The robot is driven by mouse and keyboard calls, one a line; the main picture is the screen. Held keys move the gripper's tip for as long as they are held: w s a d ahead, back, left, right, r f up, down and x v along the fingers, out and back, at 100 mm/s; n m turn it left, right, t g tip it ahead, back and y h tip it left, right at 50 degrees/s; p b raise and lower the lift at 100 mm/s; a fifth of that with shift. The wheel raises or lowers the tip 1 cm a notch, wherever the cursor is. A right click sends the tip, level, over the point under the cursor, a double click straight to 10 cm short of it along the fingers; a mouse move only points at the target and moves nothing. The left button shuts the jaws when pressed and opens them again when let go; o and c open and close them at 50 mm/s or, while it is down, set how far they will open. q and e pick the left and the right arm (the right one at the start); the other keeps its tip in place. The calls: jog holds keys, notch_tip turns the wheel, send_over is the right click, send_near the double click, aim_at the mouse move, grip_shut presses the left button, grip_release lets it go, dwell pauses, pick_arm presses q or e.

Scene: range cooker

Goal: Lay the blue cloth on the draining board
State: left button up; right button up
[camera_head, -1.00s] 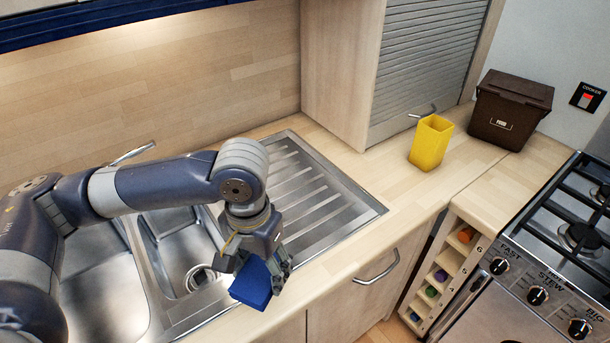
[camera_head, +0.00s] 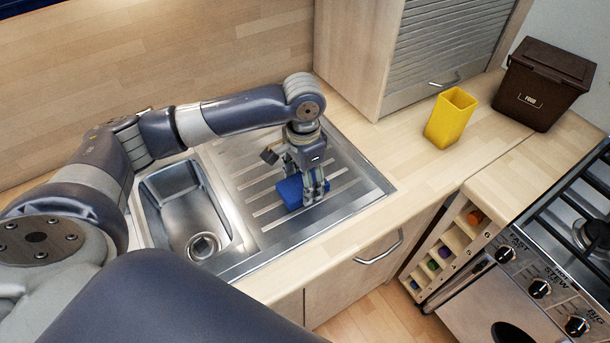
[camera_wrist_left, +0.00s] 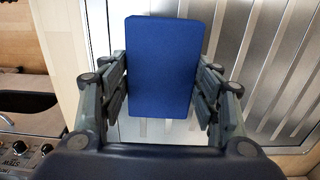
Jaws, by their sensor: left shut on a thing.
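The blue cloth (camera_head: 290,192) is a small folded block at the fingertips of my left gripper (camera_head: 312,194). In the left wrist view the cloth (camera_wrist_left: 163,66) sits between the two fingers of the gripper (camera_wrist_left: 162,92), which is shut on it. The draining board (camera_head: 345,190) is a ribbed steel surface right of the sink bowl, and its ribs also show behind the cloth in the left wrist view (camera_wrist_left: 285,75). The cloth is over the board, at or close to its surface; I cannot tell whether it touches. My right gripper is not in view.
The sink bowl (camera_head: 190,205) is left of the board. A yellow container (camera_head: 449,120) and a brown food bin (camera_head: 541,88) stand on the worktop to the right. The cooker (camera_head: 545,265) is at the far right. The right part of the board is clear.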

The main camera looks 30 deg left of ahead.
pick_arm(q)
jog(key=shift+w+a, duration=0.25)
jog(key=shift+w, duration=0.5)
jog(key=shift+w+a, duration=0.1)
jog(key=shift+w, duration=0.25)
jog(key=shift+w+a, duration=0.1)
jog(key=shift+w, duration=0.15)
notch_tip(320, 180, down, 3)
jog(key=shift+r+p, duration=0.1)
jog(key=shift+p, duration=0.75)
jog(key=shift+f, duration=0.45)
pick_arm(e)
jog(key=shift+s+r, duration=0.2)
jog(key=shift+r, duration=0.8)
pick_arm(q)
jog(key=shift+f, duration=0.1)
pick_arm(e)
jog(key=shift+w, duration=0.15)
pick_arm(q)
jog(key=o, duration=0.9)
jog(key=shift+o, duration=0.2)
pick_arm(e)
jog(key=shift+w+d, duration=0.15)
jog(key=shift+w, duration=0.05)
